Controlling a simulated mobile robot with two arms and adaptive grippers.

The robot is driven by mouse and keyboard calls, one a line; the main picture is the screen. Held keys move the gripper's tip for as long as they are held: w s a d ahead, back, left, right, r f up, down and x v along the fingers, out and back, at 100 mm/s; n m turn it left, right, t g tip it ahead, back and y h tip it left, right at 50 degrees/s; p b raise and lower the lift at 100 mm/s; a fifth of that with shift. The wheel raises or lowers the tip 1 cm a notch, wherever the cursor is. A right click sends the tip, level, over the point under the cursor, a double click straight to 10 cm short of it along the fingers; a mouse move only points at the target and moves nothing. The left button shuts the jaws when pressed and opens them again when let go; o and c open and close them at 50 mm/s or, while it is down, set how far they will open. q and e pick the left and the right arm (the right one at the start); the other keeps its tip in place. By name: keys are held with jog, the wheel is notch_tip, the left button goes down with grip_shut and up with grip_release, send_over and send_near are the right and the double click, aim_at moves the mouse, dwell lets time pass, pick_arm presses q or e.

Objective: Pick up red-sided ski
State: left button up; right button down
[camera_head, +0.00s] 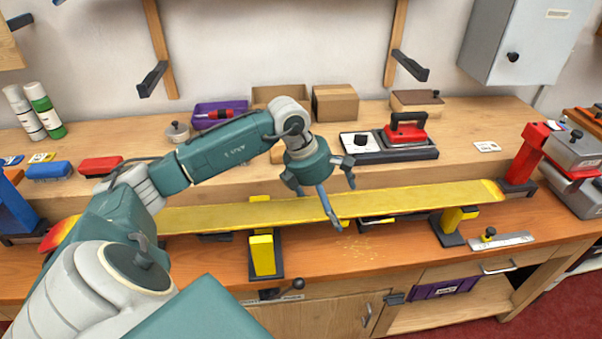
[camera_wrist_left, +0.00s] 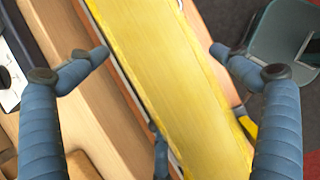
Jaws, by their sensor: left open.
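A long ski (camera_head: 420,199) lies along the workbench with its yellow face up, resting on yellow-topped supports. Its left end shows red and orange; its side edge is hard to make out. My left gripper (camera_head: 327,198) is over the middle of the ski, open, with its fingers spread and nothing held. In the left wrist view, the ski (camera_wrist_left: 175,80) runs diagonally between the spread fingers of the left gripper (camera_wrist_left: 160,52). A third finger shows near the bottom beside the ski's edge. Contact between fingers and ski cannot be told. My right gripper is not in view.
A yellow support (camera_head: 262,253) and another support (camera_head: 455,222) stand on the bench. A red waxing iron (camera_head: 405,133) sits on the raised back shelf, near a cardboard box (camera_head: 335,103). A metal scraper (camera_head: 502,242) lies at the front right. A red-topped post (camera_head: 524,155) stands at the ski's right end.

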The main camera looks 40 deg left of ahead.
pick_arm(q)
jog(key=shift+f, duration=0.1)
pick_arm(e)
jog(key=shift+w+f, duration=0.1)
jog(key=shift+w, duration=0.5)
